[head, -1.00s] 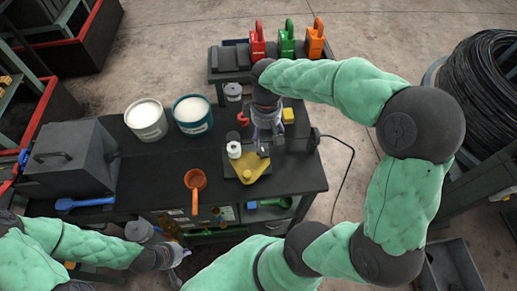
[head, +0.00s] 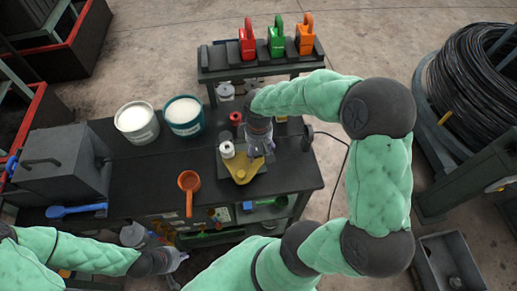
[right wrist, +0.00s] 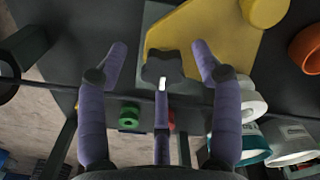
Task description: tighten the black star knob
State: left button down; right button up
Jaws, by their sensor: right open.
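The black star knob (right wrist: 164,66) shows in the right wrist view beside the yellow plate (right wrist: 215,35). The yellow plate also shows on the bench in the head view (head: 240,176). My right gripper (right wrist: 161,62) is open, its two outer fingers on either side of the knob and its third finger below it in the picture. I see no clear contact with the knob. In the head view my right gripper (head: 262,153) hangs over the plate's right part and hides the knob there. My left gripper (head: 178,258) is low at the bench's front, too small to read.
A white cylinder (head: 227,150) stands by the plate. Two tubs, white (head: 137,122) and teal (head: 184,116), stand to the left. Red, green and orange padlocks (head: 276,42) stand on the back shelf.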

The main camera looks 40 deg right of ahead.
jog(key=shift+c, duration=0.3)
jog(key=c, duration=1)
jog(key=shift+c, duration=0.2)
jog(key=shift+f, duration=0.1)
jog(key=shift+s+a+f+m+b, duration=0.15)
jog(key=shift+m+b, duration=0.2)
jog(key=shift+m, duration=0.55)
jog(key=o, duration=1.1)
jog(key=shift+s, duration=0.1)
jog(key=shift+r, duration=0.2)
